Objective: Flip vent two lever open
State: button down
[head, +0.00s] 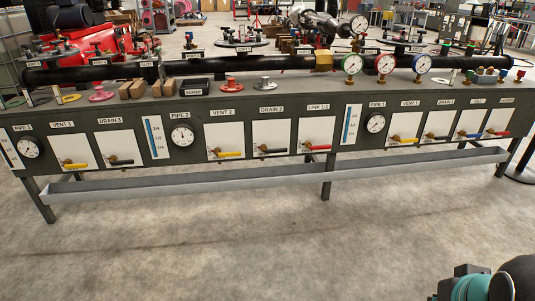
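The vent two lever (230,154) is a yellow handle in the lower part of a white panel (225,135) under the "VENT 2" label. It lies about level, pointing right from a small brass valve body (214,153). Nothing touches it or blocks it from view. My gripper is not clearly in the head view. Only a teal and black rounded part, which looks like my arm, shows at the bottom right corner, far from the lever.
Similar levers sit on both sides: drain two (273,150) and link (319,147) to the right, drain three (121,161) to the left. A long grey trough (250,174) runs below the panels. The concrete floor (240,240) in front is clear.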

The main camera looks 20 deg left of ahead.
aim_at(217, 152)
jog(key=u, duration=0.1)
jog(key=i, duration=1)
jog(key=u, duration=0.4)
